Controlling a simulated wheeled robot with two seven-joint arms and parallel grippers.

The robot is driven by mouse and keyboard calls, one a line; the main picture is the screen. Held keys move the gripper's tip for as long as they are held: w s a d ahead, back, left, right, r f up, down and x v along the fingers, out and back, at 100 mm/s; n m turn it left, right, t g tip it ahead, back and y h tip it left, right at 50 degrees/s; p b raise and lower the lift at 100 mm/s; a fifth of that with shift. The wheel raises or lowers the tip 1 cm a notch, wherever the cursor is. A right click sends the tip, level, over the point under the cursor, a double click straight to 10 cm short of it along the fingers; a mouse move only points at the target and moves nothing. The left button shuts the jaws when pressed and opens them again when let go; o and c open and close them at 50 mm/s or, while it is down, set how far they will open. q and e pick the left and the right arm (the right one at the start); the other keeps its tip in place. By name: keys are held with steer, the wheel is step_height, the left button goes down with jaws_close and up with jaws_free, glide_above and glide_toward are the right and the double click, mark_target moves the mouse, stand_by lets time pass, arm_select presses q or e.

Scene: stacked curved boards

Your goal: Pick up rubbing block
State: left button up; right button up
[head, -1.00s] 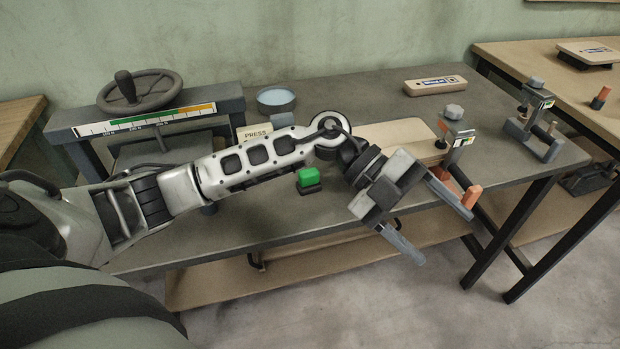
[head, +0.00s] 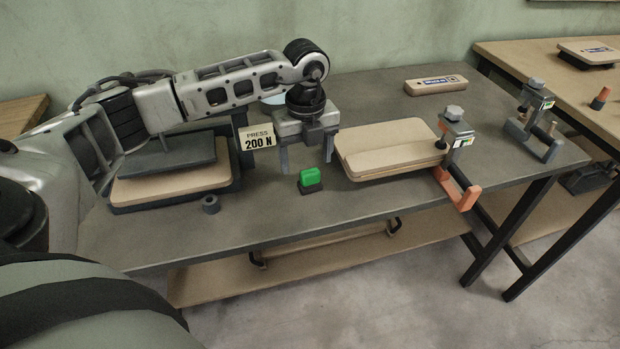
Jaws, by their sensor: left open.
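A small green block with a dark base (head: 310,177), which looks like the rubbing block, sits on the grey workbench (head: 260,215) near its front middle. My left gripper (head: 307,159) points down just behind the green block in the head view. Its two fingers are apart with nothing between them, and it does not touch the block. The gripper's exact height above the bench is hard to tell. My right gripper is not in view.
Stacked curved boards (head: 390,143) lie right of the gripper, with an orange-ended clamp (head: 457,150) at their right end. A press holding a board (head: 165,186) stands left. A labelled beige block (head: 436,85) lies behind.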

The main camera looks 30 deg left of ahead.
mark_target(310, 170)
arm_select(q)
steer(key=shift+w+d+f+p, duration=0.15)
steer(key=shift+f+p, duration=0.1)
steer(key=shift+f, duration=1.35)
steer(key=shift+w+d+f+p, duration=0.1)
steer(key=shift+w+f+p, duration=0.1)
steer(key=shift+f, duration=1.4)
steer(key=c, duration=1.1)
steer(key=shift+r, duration=0.1)
